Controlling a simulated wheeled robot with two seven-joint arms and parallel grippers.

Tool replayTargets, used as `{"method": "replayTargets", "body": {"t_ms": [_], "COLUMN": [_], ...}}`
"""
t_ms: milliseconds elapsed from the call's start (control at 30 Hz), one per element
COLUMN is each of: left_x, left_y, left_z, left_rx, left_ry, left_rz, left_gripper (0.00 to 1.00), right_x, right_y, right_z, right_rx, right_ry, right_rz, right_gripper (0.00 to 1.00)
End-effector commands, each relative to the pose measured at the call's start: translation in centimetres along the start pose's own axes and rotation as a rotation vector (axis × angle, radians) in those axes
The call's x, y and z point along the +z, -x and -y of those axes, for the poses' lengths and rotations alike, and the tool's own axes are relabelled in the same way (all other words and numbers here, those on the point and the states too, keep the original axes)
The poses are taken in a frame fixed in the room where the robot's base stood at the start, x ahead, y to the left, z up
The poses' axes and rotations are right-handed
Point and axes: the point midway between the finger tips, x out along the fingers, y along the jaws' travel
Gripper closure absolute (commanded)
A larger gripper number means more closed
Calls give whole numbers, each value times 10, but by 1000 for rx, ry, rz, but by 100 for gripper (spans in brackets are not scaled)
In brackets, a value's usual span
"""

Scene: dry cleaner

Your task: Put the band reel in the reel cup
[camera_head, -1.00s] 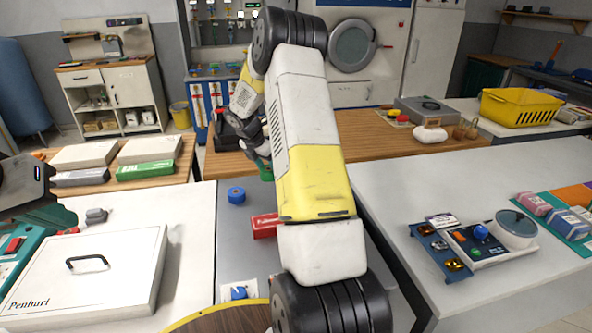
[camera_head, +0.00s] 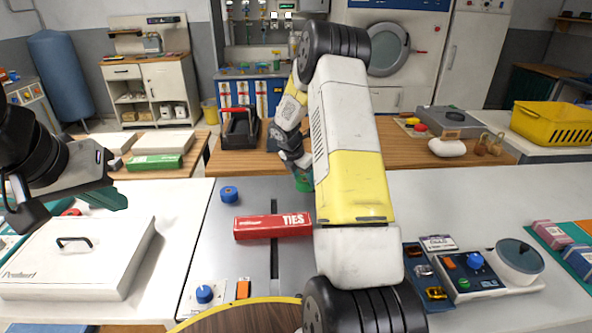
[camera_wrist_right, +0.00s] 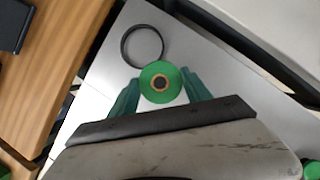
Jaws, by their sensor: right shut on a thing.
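The band reel (camera_wrist_right: 160,83) is a green roll with a brown-rimmed dark hole, seen end-on in the right wrist view. My right gripper (camera_wrist_right: 159,88) is shut on it, with one teal finger on each side. In the head view my right arm hides most of this gripper, and a bit of green (camera_head: 304,183) shows beneath it. A dark circular rim (camera_wrist_right: 142,46), which looks like the reel cup, stands on the grey surface just beyond the reel, apart from it. My left gripper (camera_head: 104,198) is over the left counter, its finger opening unclear.
A red TIES box (camera_head: 272,226) and a blue roll (camera_head: 229,194) lie on the grey counter left of my right arm. A white Penhurl case (camera_head: 75,265) is at left. A control panel device (camera_head: 480,268) is at right. A black caddy (camera_head: 238,130) stands behind.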

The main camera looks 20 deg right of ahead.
Motion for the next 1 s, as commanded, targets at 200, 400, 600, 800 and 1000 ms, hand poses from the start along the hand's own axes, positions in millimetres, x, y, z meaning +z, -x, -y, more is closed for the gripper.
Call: {"method": "replayTargets", "body": {"t_ms": [200,400,600,800,1000], "left_x": [0,0,0,0,0], "left_y": [0,0,0,0,0], "left_z": [0,0,0,0,0], "left_rx": [0,0,0,0,0], "left_ry": [0,0,0,0,0], "left_rz": [0,0,0,0,0], "left_gripper": [100,100,100,100,100], "right_x": [45,61,62,54,54], "right_y": [-25,-33,-47,-69,-68], "right_z": [-18,-25,-27,-27,-27], "right_rx": [1,0,-1,-1,1], "right_ry": [-3,0,3,2,1], "right_rz": [0,0,-2,0,1], "right_gripper": [85,85,85,85,85]}}
